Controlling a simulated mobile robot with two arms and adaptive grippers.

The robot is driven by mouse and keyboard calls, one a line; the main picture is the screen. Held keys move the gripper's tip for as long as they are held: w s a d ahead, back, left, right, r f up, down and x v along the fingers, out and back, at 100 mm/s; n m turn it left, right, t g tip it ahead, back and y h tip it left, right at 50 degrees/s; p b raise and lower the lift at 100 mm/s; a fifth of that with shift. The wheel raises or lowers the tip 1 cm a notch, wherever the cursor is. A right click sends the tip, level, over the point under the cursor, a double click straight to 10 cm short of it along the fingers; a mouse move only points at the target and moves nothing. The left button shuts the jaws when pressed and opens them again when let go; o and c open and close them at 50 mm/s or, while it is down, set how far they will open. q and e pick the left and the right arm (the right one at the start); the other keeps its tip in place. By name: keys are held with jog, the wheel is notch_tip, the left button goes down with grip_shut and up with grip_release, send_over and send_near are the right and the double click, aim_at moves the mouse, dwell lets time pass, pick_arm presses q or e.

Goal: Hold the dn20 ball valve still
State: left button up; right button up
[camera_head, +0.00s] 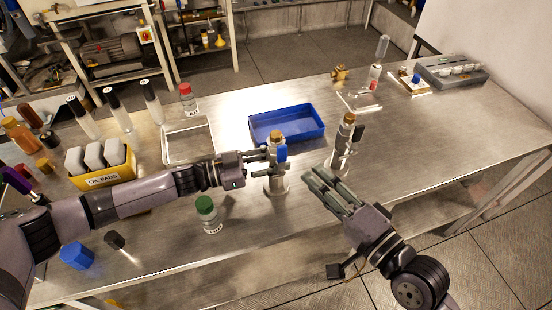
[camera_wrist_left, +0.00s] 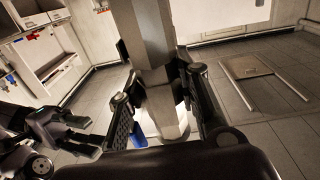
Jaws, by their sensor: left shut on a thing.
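A second valve (camera_head: 345,135) with a dark handle stands just beyond my right gripper. A blue tray (camera_head: 288,135) lies behind the held valve. A green-capped bottle (camera_head: 208,215) stands in front of my left arm. The right table area is largely clear.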

pick_arm(q)
grip_shut()
jog(key=o, duration=0.5)
grip_release()
grip_shut()
jog(key=o, duration=0.5)
grip_release()
jog(key=shift+c, duration=0.2)
grip_shut()
dwell(1.3)
